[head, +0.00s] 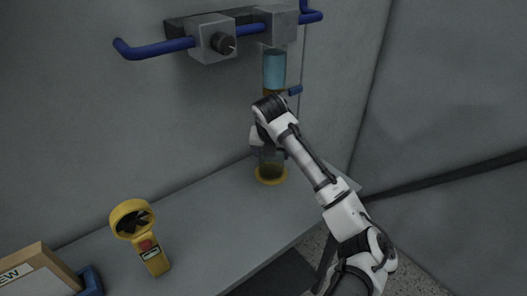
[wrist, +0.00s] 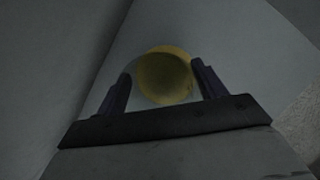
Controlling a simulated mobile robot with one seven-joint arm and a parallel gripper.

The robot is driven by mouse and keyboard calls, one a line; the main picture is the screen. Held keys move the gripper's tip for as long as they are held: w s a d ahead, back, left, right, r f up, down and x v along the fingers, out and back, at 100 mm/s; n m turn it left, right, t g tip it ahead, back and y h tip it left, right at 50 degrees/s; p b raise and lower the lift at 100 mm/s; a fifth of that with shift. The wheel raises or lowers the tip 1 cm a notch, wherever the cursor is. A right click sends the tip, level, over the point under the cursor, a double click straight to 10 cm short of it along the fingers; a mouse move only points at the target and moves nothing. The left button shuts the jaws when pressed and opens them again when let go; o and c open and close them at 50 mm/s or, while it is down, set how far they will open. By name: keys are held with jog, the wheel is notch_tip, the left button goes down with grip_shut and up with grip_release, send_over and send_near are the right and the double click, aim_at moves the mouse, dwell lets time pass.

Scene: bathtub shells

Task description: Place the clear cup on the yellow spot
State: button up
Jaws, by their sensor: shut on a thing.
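My gripper (head: 266,146) reaches in over the far end of the grey shelf, mostly hidden behind my wrist in the head view. It is shut on the clear cup (head: 271,164), which looks dark and see-through and stands upright below it. The yellow spot (head: 271,180) is a round patch right under the cup. In the wrist view my two dark fingers (wrist: 161,74) flank the cup (wrist: 166,76), and yellow shows through it. I cannot tell whether the cup's base touches the spot.
Above is a wall-mounted dispenser (head: 211,38) with blue pipes and a tube of blue liquid (head: 274,69). The shelf between is clear.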

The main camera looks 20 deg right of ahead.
jog(key=shift+f, duration=0.1)
jog(key=shift+d, duration=0.1)
jog(key=o, duration=0.5)
jog(key=shift+f, duration=0.15)
jog(key=o, duration=0.5)
jog(key=shift+c, duration=0.2)
